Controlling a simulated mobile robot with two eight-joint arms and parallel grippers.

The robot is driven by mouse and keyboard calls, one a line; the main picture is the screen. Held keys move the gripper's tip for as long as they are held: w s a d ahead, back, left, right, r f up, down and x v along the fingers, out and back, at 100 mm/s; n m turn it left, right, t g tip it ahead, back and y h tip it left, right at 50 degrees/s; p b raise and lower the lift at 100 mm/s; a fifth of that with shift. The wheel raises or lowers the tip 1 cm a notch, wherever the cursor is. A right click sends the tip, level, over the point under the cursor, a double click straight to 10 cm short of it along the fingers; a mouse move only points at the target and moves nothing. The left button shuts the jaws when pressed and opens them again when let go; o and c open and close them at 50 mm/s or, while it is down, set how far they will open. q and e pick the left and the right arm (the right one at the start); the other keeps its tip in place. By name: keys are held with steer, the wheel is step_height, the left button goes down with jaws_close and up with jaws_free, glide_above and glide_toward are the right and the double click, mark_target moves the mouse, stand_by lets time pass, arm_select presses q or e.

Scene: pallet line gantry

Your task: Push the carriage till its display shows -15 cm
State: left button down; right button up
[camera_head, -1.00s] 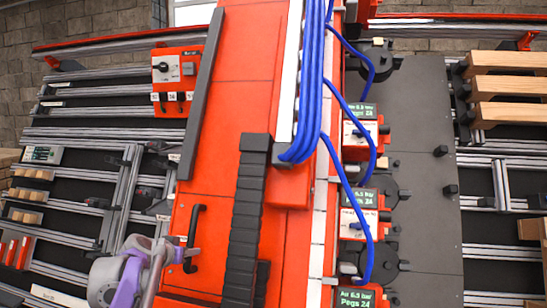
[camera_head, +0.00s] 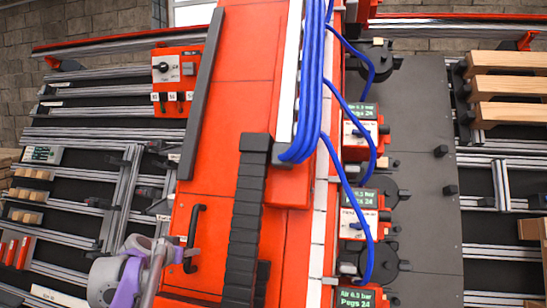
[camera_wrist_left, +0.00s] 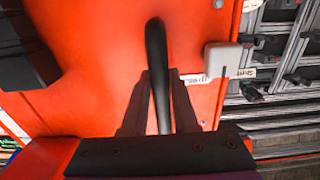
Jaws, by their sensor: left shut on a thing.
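The carriage (camera_head: 245,60) is a large orange-red beam-like body running through the middle of the head view. A black bar handle (camera_head: 195,232) is fixed on its left part, and it also shows in the wrist view (camera_wrist_left: 156,50). My left gripper (camera_head: 184,256) is at the lower end of the handle, its fingers on either side of the bar and shut on it; the wrist view shows the fingers (camera_wrist_left: 160,105) too. My right gripper is not in view.
Blue hoses (camera_head: 312,90) hang along the carriage's right side. Red boxes with dials and screens (camera_head: 360,215) stand beside a grey plate (camera_head: 430,200). Aluminium rails (camera_head: 80,205) fill the left, and wooden beams (camera_head: 510,87) lie at upper right.

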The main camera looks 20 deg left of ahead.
mark_target(207, 252)
arm_select(q)
steer(key=shift+d, duration=0.15)
stand_by(0.5)
steer(key=shift+w+d+f, duration=0.1)
steer(key=shift+d, duration=0.6)
steer(key=shift+w+d+f, duration=0.1)
steer(key=shift+d, duration=0.6)
steer(key=shift+w+d+r, duration=0.1)
steer(key=shift+w+d, duration=0.05)
steer(key=shift+d, duration=1.2)
steer(key=shift+w+d+r, duration=0.1)
steer(key=shift+d, duration=1.2)
steer(key=shift+w+d+f, duration=0.1)
steer(key=shift+w+d, duration=0.05)
steer(key=shift+d, duration=1.35)
steer(key=shift+a+r, duration=0.1)
steer(key=shift+r, duration=0.1)
steer(key=shift+b, duration=0.3)
